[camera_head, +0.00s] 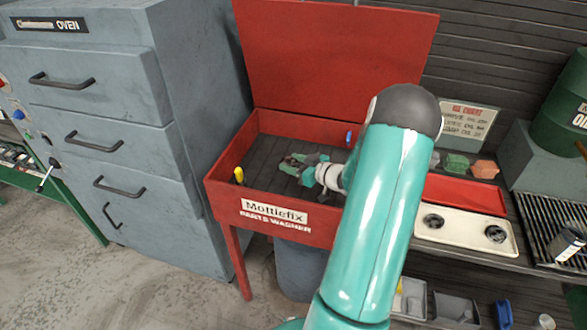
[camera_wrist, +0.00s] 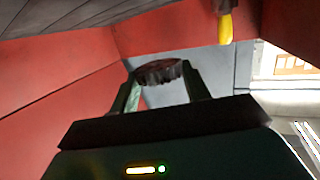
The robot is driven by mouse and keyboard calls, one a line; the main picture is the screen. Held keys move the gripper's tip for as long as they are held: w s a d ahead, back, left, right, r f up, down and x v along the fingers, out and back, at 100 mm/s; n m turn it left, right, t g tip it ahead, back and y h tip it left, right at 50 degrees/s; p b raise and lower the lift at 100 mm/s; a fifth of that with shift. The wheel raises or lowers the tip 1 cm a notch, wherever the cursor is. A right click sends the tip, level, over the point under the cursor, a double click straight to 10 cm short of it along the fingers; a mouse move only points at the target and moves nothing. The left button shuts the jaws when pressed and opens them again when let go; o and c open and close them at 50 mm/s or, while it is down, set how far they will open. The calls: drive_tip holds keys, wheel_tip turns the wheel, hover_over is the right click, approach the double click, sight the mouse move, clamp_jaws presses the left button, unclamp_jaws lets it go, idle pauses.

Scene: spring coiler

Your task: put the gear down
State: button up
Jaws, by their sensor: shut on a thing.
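My gripper (camera_head: 298,164) reaches into the open red parts washer (camera_head: 335,133). It also shows in the wrist view (camera_wrist: 161,88), where its two green fingers are shut on a dark toothed gear (camera_wrist: 158,72). The gear is held at the fingertips, with red washer walls and a grey surface beyond it. In the head view the gear is small and hard to make out at the fingertips. I cannot tell how high it is above the washer floor (camera_head: 262,165).
A yellow-handled thing (camera_head: 239,175) stands at the washer's left wall. Right of the washer are a red tray (camera_head: 465,194) and a cream tray (camera_head: 463,228) with two dark round parts. A grey oven cabinet (camera_head: 95,100) stands at left. My arm hides part of the bench.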

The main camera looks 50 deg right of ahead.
sight(294, 186)
drive_tip(key=shift+f, duration=1.05)
drive_tip(key=shift+f, duration=0.4)
drive_tip(key=shift+s+a+f, duration=0.1)
drive_tip(key=shift+s+f, duration=0.05)
drive_tip(key=shift+f, duration=0.1)
